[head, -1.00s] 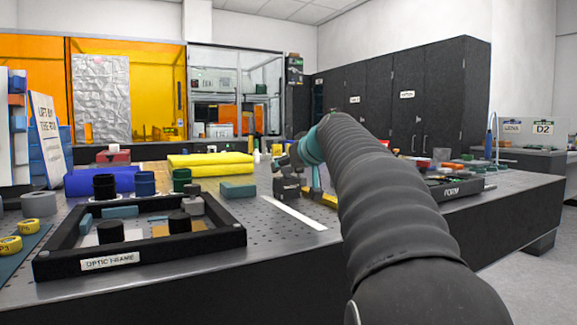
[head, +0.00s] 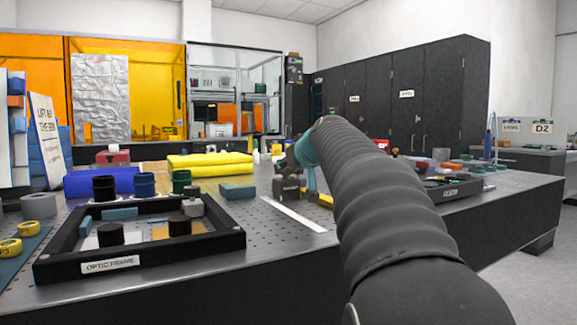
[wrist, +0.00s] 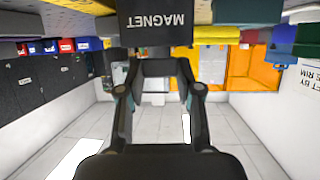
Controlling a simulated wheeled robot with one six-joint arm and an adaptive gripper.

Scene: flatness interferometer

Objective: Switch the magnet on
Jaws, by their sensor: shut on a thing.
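The magnet, a dark block labelled MAGNET (wrist: 172,20), fills the top middle of the wrist view, its lettering upside down. In the head view the small dark magnet block (head: 287,188) stands on the perforated table, left of my arm. My gripper (wrist: 153,57) is shut on the magnet at the block's edge. Which part of it lies between the fingertips is hidden, and I cannot make out the switch or its setting. In the head view my gripper (head: 285,166) is small and partly hidden by my arm, right at the block.
A black frame tray labelled OPTIC FRAME (head: 58,267) lies at the left front. A teal block (head: 238,191) and a white strip (head: 293,214) lie near the magnet. Yellow foam (head: 210,162) is behind. A dark tray (head: 455,188) lies right of my arm.

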